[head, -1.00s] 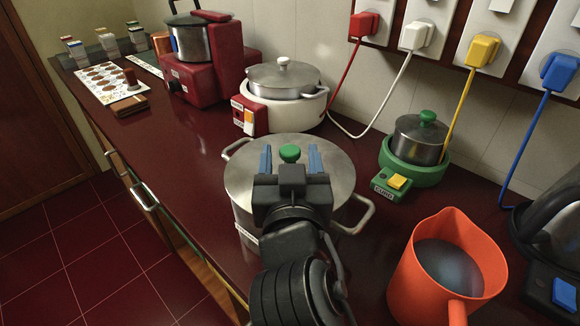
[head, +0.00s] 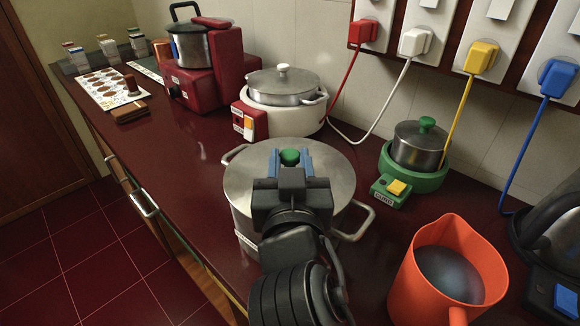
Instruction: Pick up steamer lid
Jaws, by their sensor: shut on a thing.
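The large steel pot (head: 239,222) stands on the dark red counter with its flat metal lid (head: 327,172) on top. The lid has a green knob (head: 290,156) at its middle. My gripper (head: 290,160) reaches over the lid from the near side. Its two blue fingers are closed in on either side of the green knob. The lid appears to rest on the pot rim. My gripper hides the near part of the lid and part of the pot.
An orange jug (head: 440,275) stands close at the right. A small pot on a green cooker (head: 417,178) is behind it. A white cooker (head: 290,118) and a red appliance (head: 205,70) stand farther back. Cords hang from wall plugs. The counter's left edge is open.

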